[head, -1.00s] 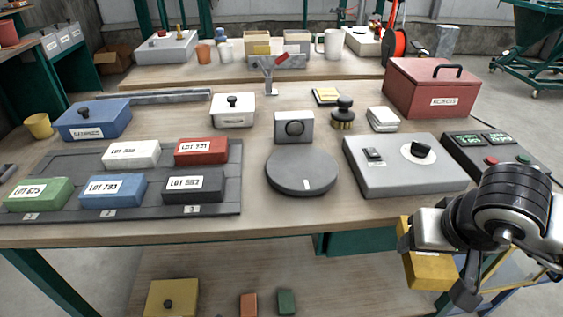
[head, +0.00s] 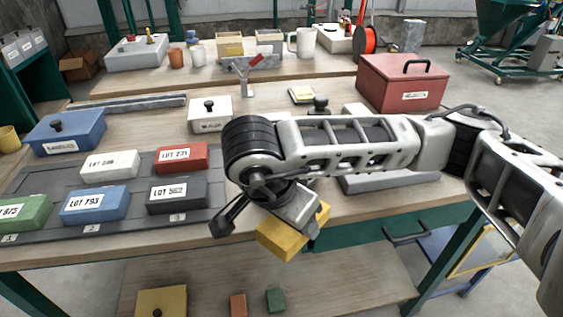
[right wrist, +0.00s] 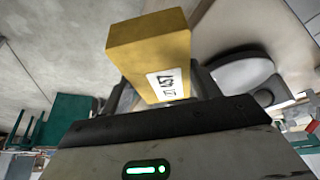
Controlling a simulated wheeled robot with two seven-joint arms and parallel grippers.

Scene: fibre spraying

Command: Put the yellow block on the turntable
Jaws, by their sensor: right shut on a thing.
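The yellow block (head: 293,233) is held in my right gripper (head: 300,212), in front of the table's front edge and above the lower shelf. In the right wrist view the yellow block (right wrist: 155,52) shows a white label and sits between the fingers. The turntable is hidden behind my right arm in the head view. In the right wrist view the round grey turntable (right wrist: 243,72) is to the right of the block and apart from it. My left gripper is not in view.
Green, blue and black lot blocks (head: 95,203) stand on a dark mat at the left, with white and red ones behind. A red box (head: 402,82) stands at the back right. A yellow lidded box (head: 161,301) and two small blocks are on the lower shelf.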

